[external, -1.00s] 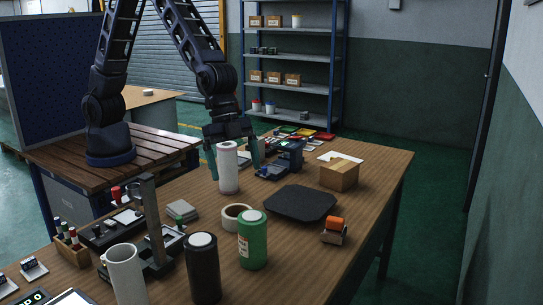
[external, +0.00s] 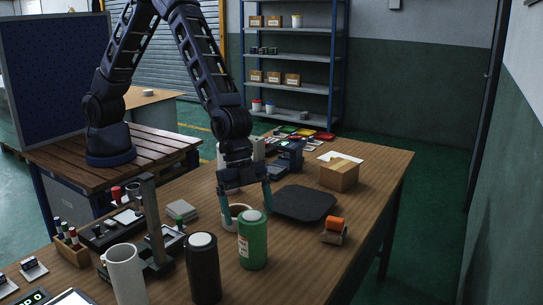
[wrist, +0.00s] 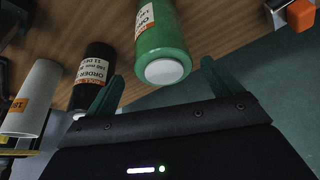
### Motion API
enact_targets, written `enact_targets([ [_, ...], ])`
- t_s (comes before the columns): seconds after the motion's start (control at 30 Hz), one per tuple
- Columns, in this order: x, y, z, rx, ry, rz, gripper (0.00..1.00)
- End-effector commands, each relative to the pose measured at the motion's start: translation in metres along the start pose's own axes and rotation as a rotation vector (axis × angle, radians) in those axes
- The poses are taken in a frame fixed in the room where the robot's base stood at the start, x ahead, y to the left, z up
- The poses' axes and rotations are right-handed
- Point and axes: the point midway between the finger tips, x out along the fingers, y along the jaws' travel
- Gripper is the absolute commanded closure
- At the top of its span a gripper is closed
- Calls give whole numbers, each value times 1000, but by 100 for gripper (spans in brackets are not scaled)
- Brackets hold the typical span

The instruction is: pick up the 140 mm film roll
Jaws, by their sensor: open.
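A green film roll (external: 252,242) stands upright on the table. In the wrist view the green roll (wrist: 166,35) shows ahead of and between my fingers, its white core end facing me and its orange label only partly readable. I cannot read 140 mm with certainty on any label.
A white roll (external: 125,272) stands at the front left. Another white roll (external: 258,148) is partly hidden behind my arm. A black pad (external: 302,203), a cardboard box (external: 339,175) and an orange-topped item (external: 334,229) lie to the right. The front right table is clear.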

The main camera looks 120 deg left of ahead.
Motion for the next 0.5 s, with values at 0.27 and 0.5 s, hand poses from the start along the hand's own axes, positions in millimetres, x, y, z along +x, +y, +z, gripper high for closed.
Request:
enact_targets([
  [0.27,35,-5,2,0,-2,1,10],
  [0.5,47,-5,2,1,0,0,10],
])
